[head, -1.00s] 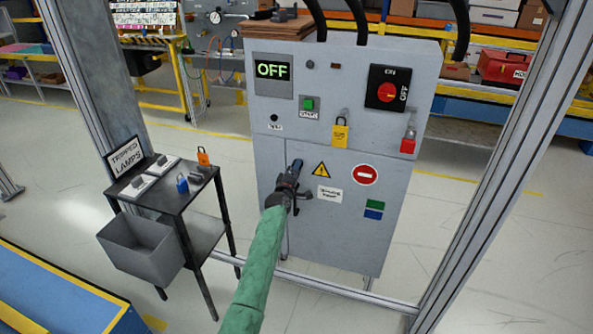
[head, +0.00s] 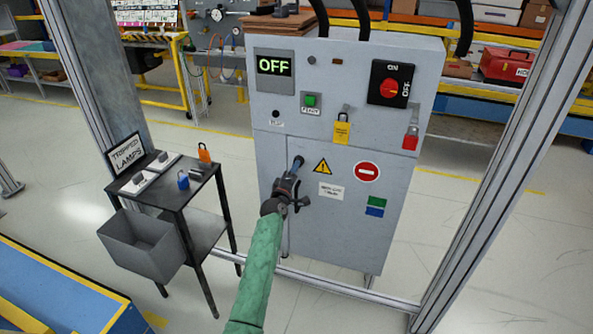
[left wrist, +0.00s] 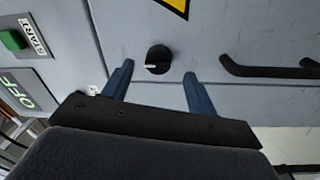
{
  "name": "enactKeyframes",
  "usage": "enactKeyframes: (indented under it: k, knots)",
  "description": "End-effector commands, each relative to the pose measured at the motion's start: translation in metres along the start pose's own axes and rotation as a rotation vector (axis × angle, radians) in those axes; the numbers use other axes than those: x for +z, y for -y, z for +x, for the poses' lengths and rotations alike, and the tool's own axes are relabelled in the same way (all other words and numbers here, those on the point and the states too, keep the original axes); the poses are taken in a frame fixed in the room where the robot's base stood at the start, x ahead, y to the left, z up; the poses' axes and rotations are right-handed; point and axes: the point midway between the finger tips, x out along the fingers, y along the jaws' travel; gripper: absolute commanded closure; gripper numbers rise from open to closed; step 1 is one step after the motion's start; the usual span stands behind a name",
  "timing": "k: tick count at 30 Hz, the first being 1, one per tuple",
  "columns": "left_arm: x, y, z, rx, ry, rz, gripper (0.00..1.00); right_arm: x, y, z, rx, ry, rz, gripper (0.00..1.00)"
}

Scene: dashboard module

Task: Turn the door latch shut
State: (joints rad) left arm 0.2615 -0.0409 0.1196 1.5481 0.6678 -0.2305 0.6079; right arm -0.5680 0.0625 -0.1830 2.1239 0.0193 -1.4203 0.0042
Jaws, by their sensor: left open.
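The door latch is a round black knob (left wrist: 158,58) with a white mark pointing left in the left wrist view. It sits on the grey cabinet door (head: 335,240); in the head view my gripper hides it. My left gripper (head: 291,178) is at the upper left part of the door. In the left wrist view its two blue fingers (left wrist: 159,70) are apart, one on each side of the knob, with gaps to it. Contact is not visible. A black bar handle (left wrist: 270,70) is to the right of the knob there. My right gripper is not in view.
The cabinet's upper panel has an OFF display (head: 275,66), a red rotary switch (head: 389,87), a yellow padlock (head: 341,131) and a red padlock (head: 410,140). A black side table (head: 178,196) stands left. Metal frame posts (head: 500,160) flank the cabinet.

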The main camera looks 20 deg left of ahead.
Motion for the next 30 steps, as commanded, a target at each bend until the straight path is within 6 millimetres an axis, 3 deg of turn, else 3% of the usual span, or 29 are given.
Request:
enactKeyframes:
  k: [3, 9, 26, 30]
  knots:
    - [0.000, 0.002, -0.017, 0.000, -0.001, 0.000, 0.42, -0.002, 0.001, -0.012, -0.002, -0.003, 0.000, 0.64]
    - [0.000, 0.001, -0.032, 0.000, -0.001, 0.000, 0.42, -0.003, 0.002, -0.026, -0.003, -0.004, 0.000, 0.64]
    - [-0.001, 0.000, -0.033, 0.000, -0.001, 0.014, 0.42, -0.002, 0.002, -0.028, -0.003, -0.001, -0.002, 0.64]
    - [0.009, 0.007, -0.034, -0.033, 0.049, 0.085, 0.42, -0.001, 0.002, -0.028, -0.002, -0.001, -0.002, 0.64]
